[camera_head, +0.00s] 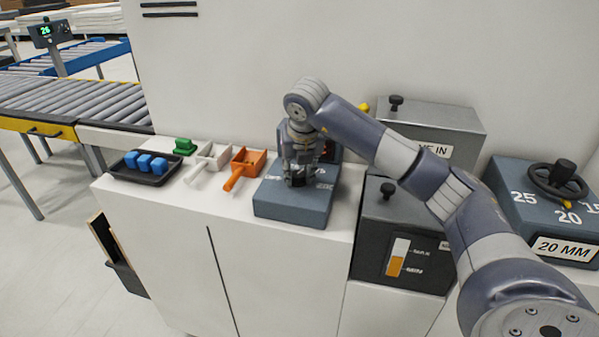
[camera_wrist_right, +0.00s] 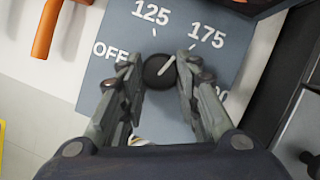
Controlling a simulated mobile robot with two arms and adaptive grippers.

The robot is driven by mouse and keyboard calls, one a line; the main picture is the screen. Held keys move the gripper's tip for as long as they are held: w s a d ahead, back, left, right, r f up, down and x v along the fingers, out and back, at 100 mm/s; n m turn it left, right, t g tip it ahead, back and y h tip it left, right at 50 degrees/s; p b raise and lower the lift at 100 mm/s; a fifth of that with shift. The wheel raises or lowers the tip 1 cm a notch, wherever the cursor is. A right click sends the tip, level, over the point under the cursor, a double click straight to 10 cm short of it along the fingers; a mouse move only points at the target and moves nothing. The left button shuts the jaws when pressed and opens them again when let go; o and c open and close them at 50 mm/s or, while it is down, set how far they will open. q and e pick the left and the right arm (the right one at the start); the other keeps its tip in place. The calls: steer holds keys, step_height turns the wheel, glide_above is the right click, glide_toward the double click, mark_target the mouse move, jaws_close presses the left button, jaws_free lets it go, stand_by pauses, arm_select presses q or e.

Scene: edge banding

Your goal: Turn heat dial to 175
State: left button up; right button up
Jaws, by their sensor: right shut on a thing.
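The heat dial is a round black knob (camera_wrist_right: 158,72) with a white pointer line, on a blue-grey box (camera_head: 285,208). In the right wrist view the plate around it (camera_wrist_right: 110,75) is marked OFF, 125, 175 and a partly hidden number. The pointer aims up and right, between the 125 and 175 marks and nearer 175. My right gripper (camera_wrist_right: 160,80) is shut on the knob, one finger on each side. In the head view the right gripper (camera_head: 298,181) points down over the box and hides most of the dial. My left gripper is not in view.
Left of the box are an orange scoop (camera_head: 244,165), a white scoop (camera_head: 207,162), a green block (camera_head: 185,146) and a black tray (camera_head: 152,179) with blue blocks. Right are grey machine boxes (camera_head: 400,225) with a level gauge, and a handwheel (camera_head: 556,182) on a 20 MM box.

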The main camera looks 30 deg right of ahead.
steer(key=shift+w+m+h, duration=0.1)
steer(key=shift+m+h, duration=0.3)
steer(key=shift+m, duration=0.4)
steer(key=shift+r, duration=0.1)
steer(key=o, duration=1.1)
steer(key=v, duration=1.1)
steer(key=shift+a+r, duration=0.1)
steer(key=shift+r, duration=0.3)
